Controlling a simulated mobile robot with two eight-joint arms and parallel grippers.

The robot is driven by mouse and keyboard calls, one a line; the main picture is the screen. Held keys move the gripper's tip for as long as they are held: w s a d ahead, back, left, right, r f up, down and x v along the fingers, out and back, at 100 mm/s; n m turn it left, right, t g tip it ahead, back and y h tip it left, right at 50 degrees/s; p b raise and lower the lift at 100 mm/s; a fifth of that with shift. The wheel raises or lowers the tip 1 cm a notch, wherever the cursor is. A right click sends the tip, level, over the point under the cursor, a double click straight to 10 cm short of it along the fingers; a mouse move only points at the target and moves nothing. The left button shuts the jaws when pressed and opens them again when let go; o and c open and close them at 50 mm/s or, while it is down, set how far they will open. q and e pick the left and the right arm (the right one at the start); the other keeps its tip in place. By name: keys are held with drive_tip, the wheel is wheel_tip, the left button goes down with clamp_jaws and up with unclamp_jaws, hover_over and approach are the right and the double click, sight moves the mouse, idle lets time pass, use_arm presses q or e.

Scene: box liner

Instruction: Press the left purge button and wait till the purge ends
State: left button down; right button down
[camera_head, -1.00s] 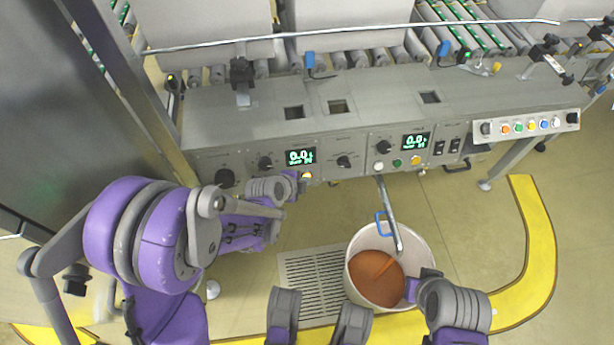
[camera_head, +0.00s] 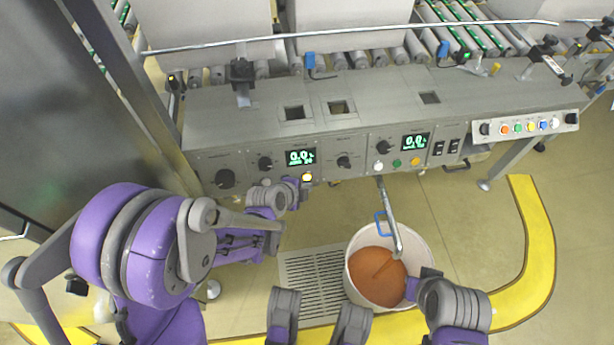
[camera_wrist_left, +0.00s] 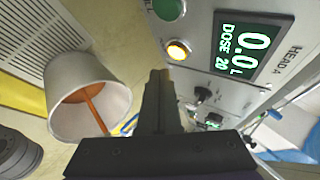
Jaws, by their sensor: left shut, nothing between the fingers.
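The left purge button, a glowing yellow one (camera_head: 307,177), sits below the left display (camera_head: 300,157) on the panel. In the left wrist view this button (camera_wrist_left: 178,50) is lit, beside a green button (camera_wrist_left: 170,9) and the HEAD A display (camera_wrist_left: 250,45), which reads 0.0 L, DOSE 20. My left gripper (camera_head: 303,188) is shut and empty just below the button. In the wrist view its fingertips (camera_wrist_left: 160,74) are close to the button, apparently not on it. An orange-brown stream falls into the white bucket (camera_head: 425,245). My right gripper (camera_head: 412,289) is by the bucket's right rim; its jaws are unclear.
A bent metal pipe with a blue handle (camera_head: 380,222) reaches over the bucket. A second display (camera_head: 415,141) and more buttons are on the panel's right. A floor grate (camera_head: 310,275) lies left of the bucket. A yellow curb (camera_head: 540,240) curves at the right.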

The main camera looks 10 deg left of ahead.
use_arm(q)
drive_tip(key=s, duration=0.1)
drive_tip(key=s+d+r, duration=0.1)
drive_tip(key=s, duration=0.1)
drive_tip(key=shift+s+d+r+p, duration=0.15)
drive_tip(key=shift+d+p, duration=0.05)
drive_tip(key=shift+p, duration=0.1)
use_arm(e)
drive_tip(key=shift+r, duration=0.35)
